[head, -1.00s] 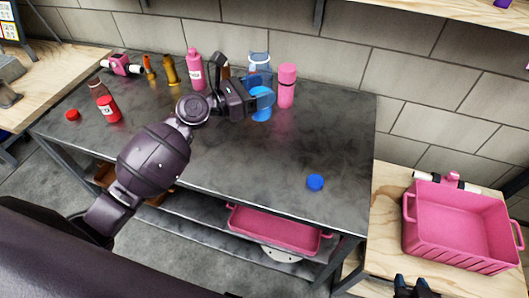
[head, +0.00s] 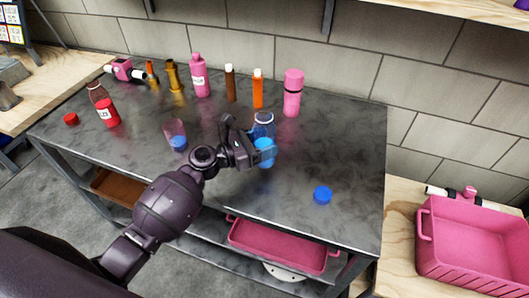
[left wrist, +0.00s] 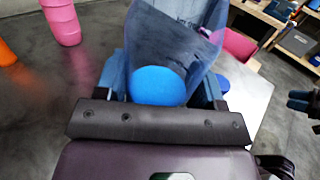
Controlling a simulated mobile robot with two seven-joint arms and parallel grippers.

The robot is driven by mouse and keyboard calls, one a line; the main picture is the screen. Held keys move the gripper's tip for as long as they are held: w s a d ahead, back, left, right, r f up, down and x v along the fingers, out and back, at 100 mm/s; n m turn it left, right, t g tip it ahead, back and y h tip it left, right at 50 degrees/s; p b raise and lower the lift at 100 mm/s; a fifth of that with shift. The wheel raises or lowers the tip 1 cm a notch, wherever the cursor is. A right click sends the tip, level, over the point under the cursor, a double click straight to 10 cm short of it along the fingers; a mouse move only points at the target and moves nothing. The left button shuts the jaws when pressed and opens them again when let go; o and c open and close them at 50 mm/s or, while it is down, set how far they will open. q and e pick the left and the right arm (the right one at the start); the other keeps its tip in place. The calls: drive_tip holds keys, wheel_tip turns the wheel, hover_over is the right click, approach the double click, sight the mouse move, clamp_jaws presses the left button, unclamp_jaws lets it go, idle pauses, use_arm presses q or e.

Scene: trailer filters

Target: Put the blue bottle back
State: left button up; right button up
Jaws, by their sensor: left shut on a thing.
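The blue bottle (head: 264,130) is see-through with blue at its lower part. My left gripper (head: 263,153) is shut on it, and the bottle looks upright. I cannot tell whether its base touches the dark table (head: 225,185). In the left wrist view the clear bottle (left wrist: 172,38) stands between the fingers, with a round blue area inside. A blue cap (head: 322,194) lies apart on the table to the right. What looks like my right gripper (left wrist: 300,101) is at the right edge of the left wrist view; its jaws are unclear.
A clear cup with blue in it (head: 176,135) stands left of my left gripper. Pink (head: 292,92), orange (head: 258,90) and brown (head: 230,84) bottles stand along the back. A pink crate (head: 475,245) is at the right. The table around the blue cap is clear.

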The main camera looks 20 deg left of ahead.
use_arm(q)
drive_tip(key=shift+f+b, duration=0.5)
drive_tip(key=shift+f, duration=1.35)
drive_tip(key=shift+f, duration=0.1)
drive_tip(key=shift+f, duration=0.1)
drive_tip(key=o, duration=1.1)
drive_tip(key=shift+r, duration=0.2)
drive_tip(key=shift+s+a, duration=0.15)
drive_tip(key=shift+a, duration=0.05)
drive_tip(key=v, duration=1.1)
drive_tip(key=shift+s+a, duration=0.15)
drive_tip(key=shift+s, duration=0.05)
